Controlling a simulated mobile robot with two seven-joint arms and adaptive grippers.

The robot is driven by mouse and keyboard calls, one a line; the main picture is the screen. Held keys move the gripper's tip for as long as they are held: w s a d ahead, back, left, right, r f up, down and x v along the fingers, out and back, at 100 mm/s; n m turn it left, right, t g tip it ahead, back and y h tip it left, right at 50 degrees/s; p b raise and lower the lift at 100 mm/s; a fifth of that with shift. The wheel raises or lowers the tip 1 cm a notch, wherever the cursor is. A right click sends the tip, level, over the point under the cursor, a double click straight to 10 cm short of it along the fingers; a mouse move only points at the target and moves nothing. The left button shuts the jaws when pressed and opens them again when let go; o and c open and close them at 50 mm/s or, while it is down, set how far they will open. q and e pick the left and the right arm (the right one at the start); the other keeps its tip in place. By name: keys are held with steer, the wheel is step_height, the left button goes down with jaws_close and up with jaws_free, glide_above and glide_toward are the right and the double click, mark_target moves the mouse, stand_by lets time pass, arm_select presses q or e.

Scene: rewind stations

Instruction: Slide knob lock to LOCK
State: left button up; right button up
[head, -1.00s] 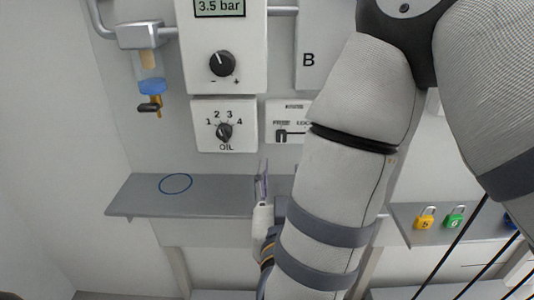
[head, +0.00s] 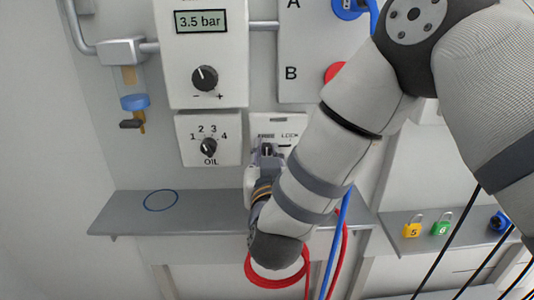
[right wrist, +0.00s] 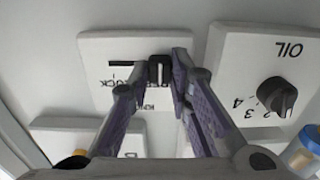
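The knob lock is a white plate with a dark slot, upside down in the right wrist view (right wrist: 97,68) and partly hidden by my arm in the head view (head: 262,124). Its black knob (right wrist: 160,69) stands at the FREE end of the slot. The LOCK end lies to the right in the head view. My right gripper (right wrist: 160,64) has one finger on each side of the knob, with the tips close to it. I cannot tell whether they touch it; a slim gap seems to show. The gripper also shows in the head view (head: 267,150). My left gripper is out of view.
The OIL dial plate (head: 184,155) is just left of the lock. A pressure panel (head: 175,85) is above. A grey shelf (head: 110,213) runs below, with a blue ring (head: 161,200). Red (head: 272,282) and blue hoses hang near my right forearm.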

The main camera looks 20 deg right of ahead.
mark_target(292, 145)
jaws_close()
steer(key=d+p, duration=0.1)
steer(key=s+d, duration=0.1)
steer(key=d, duration=0.1)
steer(key=d+p, duration=0.1)
steer(key=d, duration=0.1)
steer(key=shift+s+r+p, duration=0.15)
steer(key=shift+s+p, duration=0.1)
steer(key=shift+p, duration=0.1)
steer(key=shift+d, duration=0.1)
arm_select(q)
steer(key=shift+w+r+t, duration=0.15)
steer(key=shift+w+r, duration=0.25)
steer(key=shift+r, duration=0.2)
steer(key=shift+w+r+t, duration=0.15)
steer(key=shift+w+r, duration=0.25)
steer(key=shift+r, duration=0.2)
arm_select(e)
steer(key=shift+f, duration=0.2)
steer(key=o, duration=0.8)
jaws_free()
steer(key=shift+d, duration=0.1)
steer(key=shift+c, duration=0.2)
